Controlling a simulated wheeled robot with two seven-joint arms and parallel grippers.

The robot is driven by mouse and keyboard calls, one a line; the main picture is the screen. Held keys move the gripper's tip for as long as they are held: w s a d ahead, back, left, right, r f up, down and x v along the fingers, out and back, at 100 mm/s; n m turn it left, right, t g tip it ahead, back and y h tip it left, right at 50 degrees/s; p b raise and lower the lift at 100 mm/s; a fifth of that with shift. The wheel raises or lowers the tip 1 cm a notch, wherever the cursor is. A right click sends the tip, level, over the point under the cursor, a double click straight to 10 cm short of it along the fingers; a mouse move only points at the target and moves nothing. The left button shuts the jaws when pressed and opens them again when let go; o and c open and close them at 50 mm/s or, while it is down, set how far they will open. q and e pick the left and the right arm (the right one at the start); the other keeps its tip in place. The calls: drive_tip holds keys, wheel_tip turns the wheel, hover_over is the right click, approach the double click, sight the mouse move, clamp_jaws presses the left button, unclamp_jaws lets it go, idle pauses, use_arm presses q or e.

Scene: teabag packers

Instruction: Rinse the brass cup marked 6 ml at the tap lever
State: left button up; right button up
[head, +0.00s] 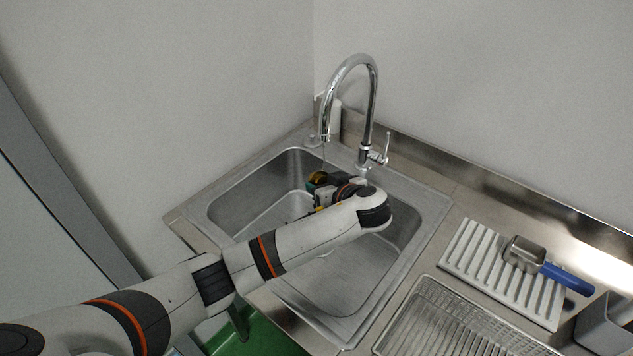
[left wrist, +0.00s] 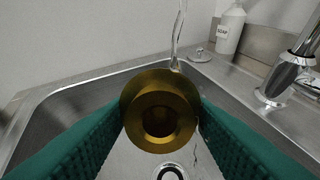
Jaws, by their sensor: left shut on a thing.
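The brass cup (left wrist: 160,98) is held between the green finger pads of my left gripper (left wrist: 161,116), which is shut on it. In the head view the cup (head: 318,178) is small and partly hidden by my gripper, over the sink and below the spout. The chrome tap (head: 371,100) has its lever (head: 387,148) standing up on the right side. A thin water stream (left wrist: 178,35) falls from above and reaches the far edge of the cup. I cannot read any mark on the cup. My right gripper is not in view.
The steel sink basin (head: 235,208) surrounds my gripper, with its drain (left wrist: 170,170) below. A white soap bottle (left wrist: 231,28) stands behind the sink. To the right are a ribbed white rack (head: 470,250) with a blue-handled scoop (head: 566,278) and a wire basket (head: 440,300).

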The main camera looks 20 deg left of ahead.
use_arm(q)
drive_tip(key=shift+w+d, duration=0.1)
drive_tip(key=shift+d, duration=0.15)
drive_tip(key=shift+a, duration=0.1)
drive_tip(key=shift+s+a, duration=0.2)
drive_tip(key=shift+a, duration=0.3)
drive_tip(key=shift+w+d, duration=0.1)
drive_tip(key=shift+d, duration=0.15)
drive_tip(key=shift+w+d, duration=0.1)
drive_tip(key=shift+d, duration=0.25)
drive_tip(key=s+d+p, duration=0.2)
drive_tip(key=s+p, duration=0.2)
drive_tip(key=s, duration=0.3)
drive_tip(key=shift+s+d, duration=0.25)
drive_tip(key=shift+s, duration=0.1)
idle(0.3)
